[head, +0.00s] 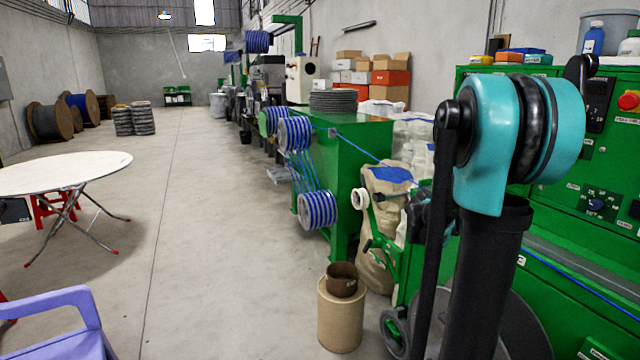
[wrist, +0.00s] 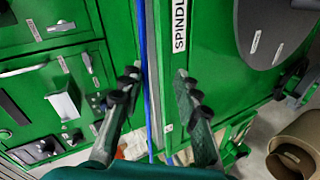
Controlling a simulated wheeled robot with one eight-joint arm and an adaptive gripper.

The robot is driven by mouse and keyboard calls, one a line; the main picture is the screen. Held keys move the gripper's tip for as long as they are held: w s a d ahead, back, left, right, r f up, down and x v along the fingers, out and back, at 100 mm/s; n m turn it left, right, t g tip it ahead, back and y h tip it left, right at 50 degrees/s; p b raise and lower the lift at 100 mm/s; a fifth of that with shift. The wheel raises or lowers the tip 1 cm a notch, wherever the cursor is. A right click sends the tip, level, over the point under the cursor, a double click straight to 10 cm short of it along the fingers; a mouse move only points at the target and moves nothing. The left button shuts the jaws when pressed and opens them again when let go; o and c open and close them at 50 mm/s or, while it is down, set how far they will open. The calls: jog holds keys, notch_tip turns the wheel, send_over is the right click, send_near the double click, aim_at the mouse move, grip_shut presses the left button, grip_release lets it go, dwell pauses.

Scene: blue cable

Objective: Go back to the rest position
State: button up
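My gripper (wrist: 157,78) shows in the wrist view with its two dark fingers spread apart and nothing pinched between them. The blue cable (wrist: 144,50) runs up the picture past the gap between the fingers, nearer the left one. I cannot tell how far beyond the fingertips it lies. In the head view the blue cable (head: 360,150) stretches from the reels toward the green machine, and another stretch crosses the machine's lower front at the right. My teal and black arm stands at the right of the head view; my gripper cannot be seen there.
The green machine (head: 590,245) fills the right side, close behind my arm. A cardboard drum (head: 340,318) stands on the floor beside it. A white round table (head: 60,172) and a purple chair (head: 60,325) are at the left. The middle floor is clear.

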jog(key=s+a+f+m+y, duration=0.1)
jog(key=s+a+f+y, duration=0.4)
jog(key=s+a+f, duration=0.4)
jog(key=s+a+f+g+y, duration=0.1)
jog(key=s+a+f+y, duration=0.5)
jog(key=s+a, duration=1)
jog(key=a+f, duration=0.3)
jog(key=shift+a+m+y, duration=0.2)
jog(key=shift+m+y, duration=0.1)
jog(key=shift+m, duration=0.1)
jog(key=shift+c, duration=0.5)
